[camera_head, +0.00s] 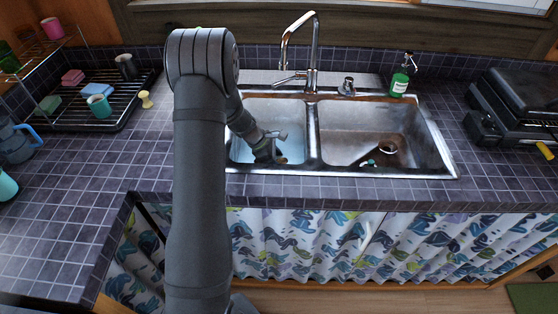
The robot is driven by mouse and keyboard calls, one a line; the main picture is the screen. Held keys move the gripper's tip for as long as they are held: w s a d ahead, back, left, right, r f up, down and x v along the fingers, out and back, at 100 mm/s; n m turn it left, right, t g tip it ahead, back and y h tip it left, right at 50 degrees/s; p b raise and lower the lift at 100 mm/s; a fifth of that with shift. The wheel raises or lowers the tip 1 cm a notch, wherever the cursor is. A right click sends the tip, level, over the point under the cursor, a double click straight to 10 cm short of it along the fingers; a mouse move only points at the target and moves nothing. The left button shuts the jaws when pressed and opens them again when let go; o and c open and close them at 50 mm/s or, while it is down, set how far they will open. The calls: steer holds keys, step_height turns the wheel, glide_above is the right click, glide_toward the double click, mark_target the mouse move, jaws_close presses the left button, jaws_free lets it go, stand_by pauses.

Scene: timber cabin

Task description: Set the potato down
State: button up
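My gripper (268,152) is low inside the left basin of the steel double sink (318,170), near the basin's front wall. It is small and dark here, and I cannot make out whether its fingers are apart or together. No potato can be clearly told. A small greenish-brown patch shows beside the fingertips, but I cannot tell what it is. My own arm covers the left edge of the basin.
A chrome faucet (314,50) rises behind the sink, with a green soap bottle (399,83) to its right. The right basin (350,130) holds a small teal item (368,163). A black drying rack (75,118) with cups stands left; a dark appliance (520,100) stands right.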

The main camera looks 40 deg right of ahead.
mark_target(286, 161)
steer(key=o, duration=1)
steer(key=v, duration=1.2)
steer(key=shift+r, duration=0.15)
steer(key=x, duration=1.2)
steer(key=shift+s, duration=0.1)
steer(key=shift+r, duration=1.6)
